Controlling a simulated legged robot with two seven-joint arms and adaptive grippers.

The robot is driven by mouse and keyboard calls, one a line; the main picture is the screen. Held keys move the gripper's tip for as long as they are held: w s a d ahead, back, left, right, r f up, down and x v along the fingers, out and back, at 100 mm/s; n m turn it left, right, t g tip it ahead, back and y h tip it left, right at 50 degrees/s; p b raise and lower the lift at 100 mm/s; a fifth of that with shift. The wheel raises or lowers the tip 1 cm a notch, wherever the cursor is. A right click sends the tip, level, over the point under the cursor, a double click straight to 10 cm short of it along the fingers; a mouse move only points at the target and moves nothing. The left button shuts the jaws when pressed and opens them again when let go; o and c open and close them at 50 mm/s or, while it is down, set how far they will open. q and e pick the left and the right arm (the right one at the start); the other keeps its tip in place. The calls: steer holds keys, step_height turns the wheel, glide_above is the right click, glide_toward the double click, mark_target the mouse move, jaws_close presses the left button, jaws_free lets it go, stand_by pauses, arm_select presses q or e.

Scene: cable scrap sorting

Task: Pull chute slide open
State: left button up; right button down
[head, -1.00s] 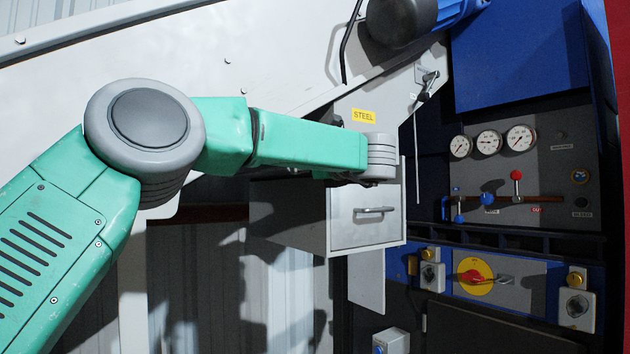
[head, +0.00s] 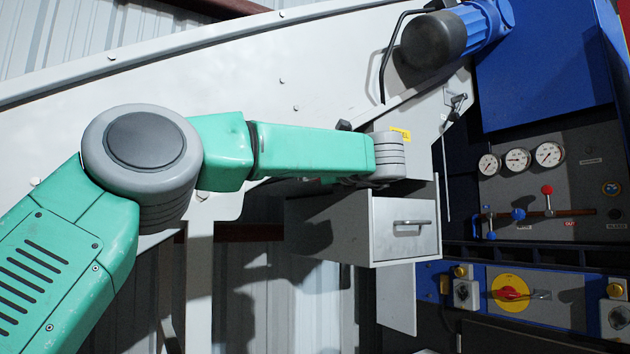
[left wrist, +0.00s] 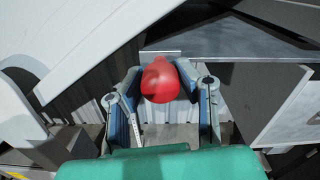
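The red round knob (left wrist: 160,80) shows in the left wrist view. My left gripper (left wrist: 161,72) has one finger on each side of it. The fingers look very close to the knob, but I cannot tell whether they press on it. In the head view my left gripper and the knob are hidden behind my green arm, whose wrist lies just above the grey box (head: 385,254) with a metal handle (head: 412,223). No moving edge of a slide can be made out clearly. My right gripper is not in view.
The large sloping white chute (head: 250,65) fills the area behind my arm. A dark grey and blue motor (head: 435,40) stands above. At the right are a blue cabinet (head: 540,60), several gauges (head: 518,158) and a red switch (head: 510,293) on yellow.

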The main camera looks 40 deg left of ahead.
arm_select(q)
steer(key=o, duration=0.3)
steer(key=shift+s, duration=0.1)
steer(key=shift+s+d+r, duration=0.1)
steer(key=shift+s+d, duration=0.05)
steer(key=shift+d, duration=0.15)
steer(key=v, duration=1.2)
steer(key=shift+a, duration=0.2)
